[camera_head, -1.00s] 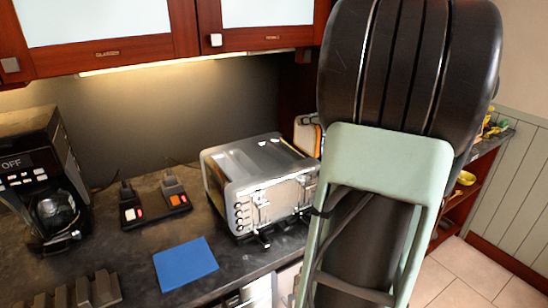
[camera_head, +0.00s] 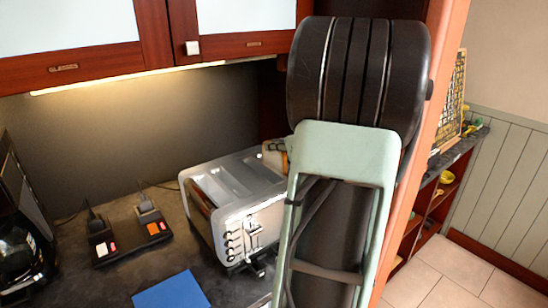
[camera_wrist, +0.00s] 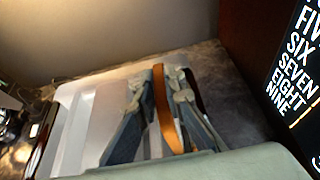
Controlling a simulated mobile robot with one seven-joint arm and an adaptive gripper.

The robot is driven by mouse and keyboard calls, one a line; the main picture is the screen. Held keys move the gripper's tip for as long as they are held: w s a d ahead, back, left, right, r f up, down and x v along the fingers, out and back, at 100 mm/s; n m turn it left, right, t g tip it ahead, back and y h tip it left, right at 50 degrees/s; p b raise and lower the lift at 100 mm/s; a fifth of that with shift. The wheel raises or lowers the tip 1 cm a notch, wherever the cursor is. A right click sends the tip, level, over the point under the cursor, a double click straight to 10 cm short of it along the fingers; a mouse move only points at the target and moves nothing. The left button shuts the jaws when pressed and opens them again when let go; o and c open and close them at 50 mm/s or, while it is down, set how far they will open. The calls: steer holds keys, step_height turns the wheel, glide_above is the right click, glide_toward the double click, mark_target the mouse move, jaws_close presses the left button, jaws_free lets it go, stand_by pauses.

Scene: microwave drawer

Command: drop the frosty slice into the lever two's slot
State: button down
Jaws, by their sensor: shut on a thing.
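My gripper (camera_wrist: 160,90) is shut on a thin brown-orange slice (camera_wrist: 162,112), seen edge-on between the two fingers in the wrist view. I cannot make out frost on it. A silver toaster (camera_wrist: 80,122) lies under and left of the fingers in that view. I cannot tell which lever is two.
A black double-plug block (camera_head: 128,238) stands left of the toaster. A blue mat (camera_head: 172,292) lies in front. A black coffee maker (camera_head: 18,235) is at far left. Red-brown cabinets (camera_head: 100,62) hang above. A dark panel with white number words (camera_wrist: 293,70) is at the wrist view's right.

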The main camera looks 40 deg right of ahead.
mark_target(274, 154)
steer(key=shift+f, duration=1.55)
steer(key=shift+f, duration=0.2)
steer(key=c, duration=2)
jaws_free()
steer(key=shift+r, duration=0.1)
steer(key=shift+r, duration=0.1)
steer(key=shift+r, duration=0.15)
steer(key=v, duration=1.2)
steer(key=shift+b, duration=0.4)
